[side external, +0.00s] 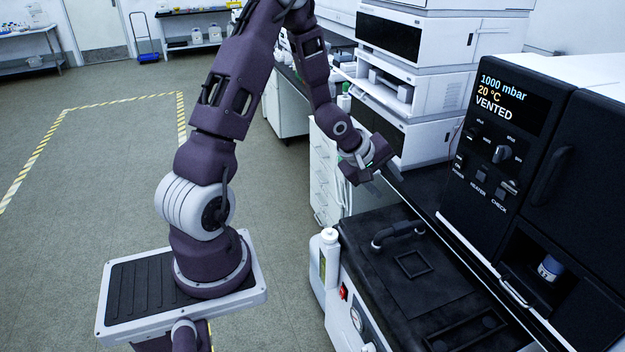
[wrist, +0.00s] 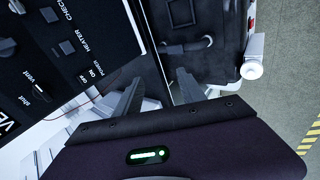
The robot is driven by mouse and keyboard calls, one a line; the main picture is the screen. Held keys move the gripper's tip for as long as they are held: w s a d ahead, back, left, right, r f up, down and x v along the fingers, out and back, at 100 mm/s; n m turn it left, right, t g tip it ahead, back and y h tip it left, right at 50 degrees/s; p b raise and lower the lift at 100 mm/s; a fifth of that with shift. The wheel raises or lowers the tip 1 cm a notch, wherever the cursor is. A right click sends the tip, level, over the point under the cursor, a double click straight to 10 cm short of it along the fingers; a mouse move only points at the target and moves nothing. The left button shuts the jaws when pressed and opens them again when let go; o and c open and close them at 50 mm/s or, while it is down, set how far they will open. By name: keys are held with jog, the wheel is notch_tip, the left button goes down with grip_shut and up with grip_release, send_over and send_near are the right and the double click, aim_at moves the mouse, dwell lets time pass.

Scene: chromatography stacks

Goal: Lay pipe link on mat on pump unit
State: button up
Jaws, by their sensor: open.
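A dark curved pipe piece (side external: 398,231), which looks like the pipe link, lies near the far left end of the pump unit's black top. It also shows in the wrist view (wrist: 188,47). The pump unit (side external: 352,318) is a pale box with a gauge and a red switch. Its black mat-like top (side external: 385,264) bears a thin square outline; I cannot tell the mat's exact edges. My gripper (side external: 385,179) is open and empty, above and beyond the far end of the pump unit. In the wrist view its two fingers (wrist: 160,78) are apart with nothing between them.
A black oven (side external: 512,150) reading "VENTED" stands right of the pump unit, with a blue-labelled jar (side external: 549,268) in its lower recess. A white bottle (side external: 329,258) stands at the pump unit's left side. Stacked white instruments (side external: 440,90) rise behind my gripper.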

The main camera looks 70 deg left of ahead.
jog(key=s+d+r+m+g+y, duration=0.1)
jog(key=s+d+r+m, duration=0.25)
jog(key=r, duration=0.25)
jog(key=s+d+r+m, duration=0.3)
jog(key=r+m, duration=0.1)
jog(key=r, duration=0.3)
jog(key=s+d+r+m, duration=0.2)
jog(key=s+d+m, duration=0.1)
jog(key=s, duration=0.3)
jog(key=s+d+r+m+h, duration=0.1)
jog(key=s+d+r+m, duration=0.1)
jog(key=s, duration=0.5)
jog(key=s+d+r+m+g+h, duration=0.1)
jog(key=s+d+r+m, duration=0.1)
jog(key=s+d+m, duration=0.3)
jog(key=shift+s+d, duration=0.55)
jog(key=shift+s, duration=0.3)
